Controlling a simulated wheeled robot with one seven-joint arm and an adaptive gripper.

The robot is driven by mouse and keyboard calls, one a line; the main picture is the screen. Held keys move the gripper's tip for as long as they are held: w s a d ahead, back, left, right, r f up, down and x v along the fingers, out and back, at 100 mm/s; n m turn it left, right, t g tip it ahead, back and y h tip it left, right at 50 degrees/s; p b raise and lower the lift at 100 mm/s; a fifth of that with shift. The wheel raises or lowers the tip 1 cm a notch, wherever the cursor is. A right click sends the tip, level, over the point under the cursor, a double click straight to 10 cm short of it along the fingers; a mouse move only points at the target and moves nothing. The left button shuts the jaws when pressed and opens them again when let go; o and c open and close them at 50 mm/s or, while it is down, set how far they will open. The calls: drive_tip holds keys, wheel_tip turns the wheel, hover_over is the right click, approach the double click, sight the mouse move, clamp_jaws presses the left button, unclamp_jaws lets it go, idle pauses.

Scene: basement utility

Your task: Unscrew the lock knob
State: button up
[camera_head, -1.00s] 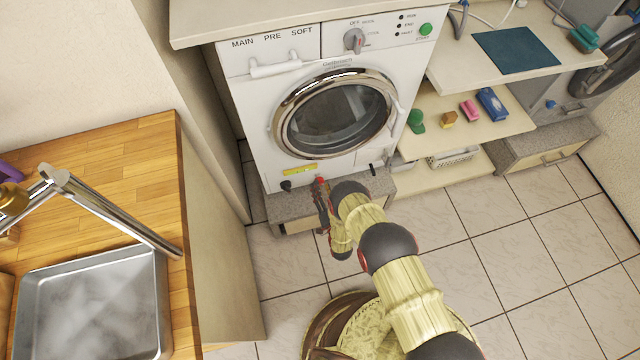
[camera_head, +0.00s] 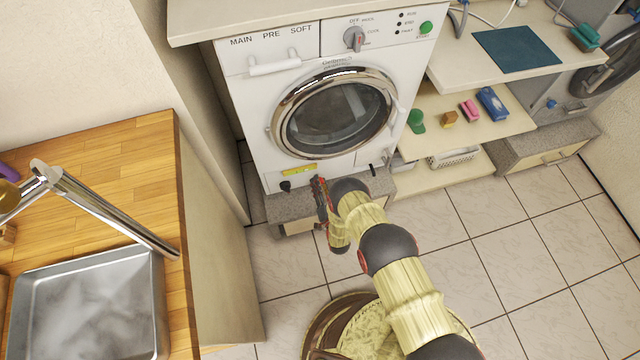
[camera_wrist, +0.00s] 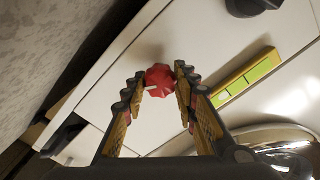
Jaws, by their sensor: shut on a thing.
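The lock knob is a red lobed knob (camera_wrist: 159,79) with a pale mark, low on the white front of the washing machine (camera_head: 262,120). In the wrist view it sits between the tips of my gripper (camera_wrist: 158,88), which is shut on it with one finger on each side. In the head view my gripper (camera_head: 320,186) is at the bottom of the machine's front, below the round door (camera_head: 336,114). The knob cannot be made out clearly there.
A yellow-green strip (camera_wrist: 248,76) and a black knob (camera_wrist: 252,5) are near the red knob. The machine stands on a grey speckled plinth (camera_head: 380,183). A wooden counter with a metal sink (camera_head: 150,290) is at left. Tiled floor (camera_head: 480,225) is clear at right.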

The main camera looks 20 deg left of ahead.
drive_tip(key=c, duration=0.5)
drive_tip(key=shift+n, duration=0.3)
drive_tip(key=n, duration=0.4)
drive_tip(key=shift+n, duration=0.3)
drive_tip(key=n, duration=1)
drive_tip(key=shift+s+a+n, duration=0.1)
drive_tip(key=shift+n, duration=2.8)
drive_tip(key=o, duration=1.2)
drive_tip(key=shift+c, duration=0.2)
